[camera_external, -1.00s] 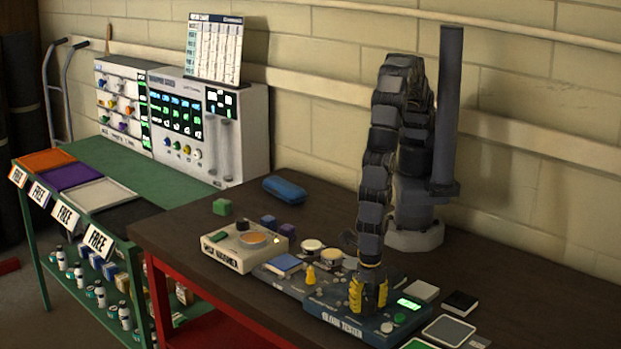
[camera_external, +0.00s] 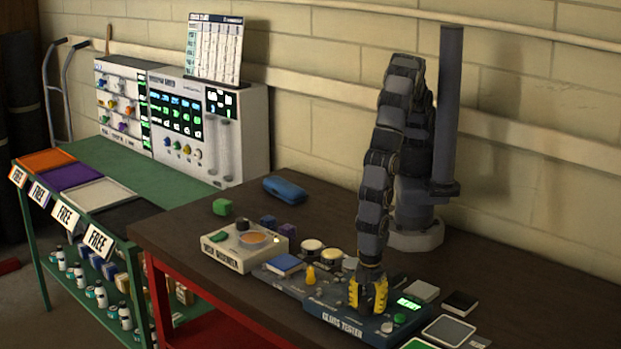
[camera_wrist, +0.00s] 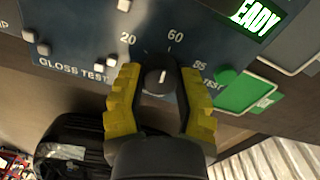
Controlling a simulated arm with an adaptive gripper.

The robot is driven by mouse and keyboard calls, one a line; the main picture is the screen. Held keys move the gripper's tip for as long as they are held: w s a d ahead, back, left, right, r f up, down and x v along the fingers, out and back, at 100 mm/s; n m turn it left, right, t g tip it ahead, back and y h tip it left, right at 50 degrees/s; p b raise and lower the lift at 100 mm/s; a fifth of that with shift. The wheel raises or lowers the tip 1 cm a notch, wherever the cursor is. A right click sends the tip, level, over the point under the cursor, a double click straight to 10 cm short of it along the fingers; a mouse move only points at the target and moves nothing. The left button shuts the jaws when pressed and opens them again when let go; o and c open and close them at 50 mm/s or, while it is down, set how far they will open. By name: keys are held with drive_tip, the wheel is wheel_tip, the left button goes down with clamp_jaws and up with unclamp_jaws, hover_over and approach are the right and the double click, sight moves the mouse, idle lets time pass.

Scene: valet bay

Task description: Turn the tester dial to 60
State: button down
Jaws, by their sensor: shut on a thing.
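The gloss tester (camera_external: 345,323) is a dark blue box at the front of the brown table. Its dial (camera_wrist: 158,83) is a dark round knob with a white pointer line. In the wrist view the line points nearly straight up the picture, close to the 60 label (camera_wrist: 175,36). The 20 label (camera_wrist: 128,39) is to its left and the 85 label (camera_wrist: 200,66) to its right. My gripper (camera_wrist: 159,84) has its yellow fingers shut on the dial, one on each side. In the external view my gripper (camera_external: 368,297) points down onto the tester and hides the dial.
The tester's lit green screen (camera_wrist: 255,14) partly reads "EADY". A green button (camera_external: 400,318) sits on its right part. A white device (camera_external: 240,256) stands to the left. Flat tiles (camera_external: 448,331) lie close on the right. A blue case (camera_external: 285,190) lies farther back.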

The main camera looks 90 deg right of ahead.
sight(368, 302)
drive_tip(key=shift+m, duration=0.8)
drive_tip(key=c, duration=0.6)
unclamp_jaws()
drive_tip(key=shift+c, duration=0.2)
wheel_tip(368, 302, up, 12)
